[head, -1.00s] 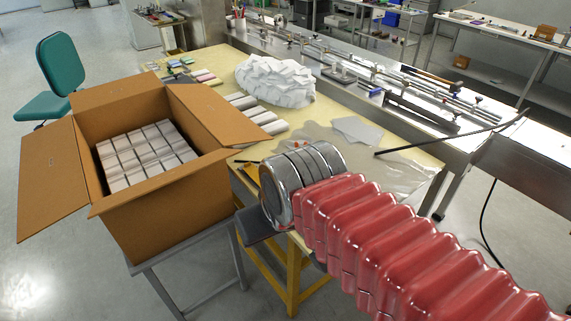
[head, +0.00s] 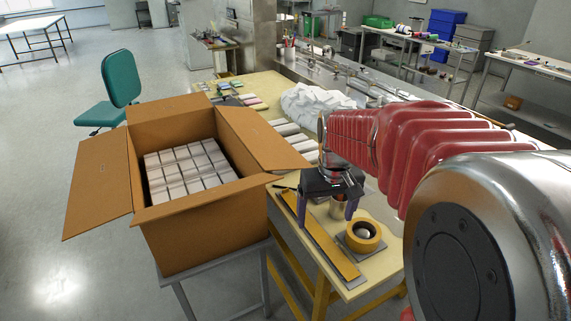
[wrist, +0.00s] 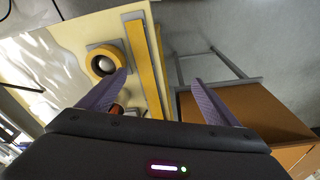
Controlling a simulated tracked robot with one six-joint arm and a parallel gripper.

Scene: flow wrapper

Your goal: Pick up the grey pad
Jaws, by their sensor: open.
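A square grey pad (head: 346,243) lies on the table's front corner, mostly covered by a yellow ring-shaped roll; its edge also shows in the wrist view (wrist: 91,47). My gripper (head: 328,208) is above the table's front edge, with its purple fingers apart and nothing between them. In the wrist view my gripper (wrist: 161,76) spans the long yellow bar (wrist: 146,72), the left fingertip near the roll (wrist: 104,63). Grey also shows along the bar's end and side; I cannot tell whether that is a separate pad.
An open cardboard box (head: 190,225) packed with wrapped blocks stands on a stand left of the table (head: 345,285). A white crumpled heap (head: 312,103) and wrapped bars (head: 290,135) lie farther back.

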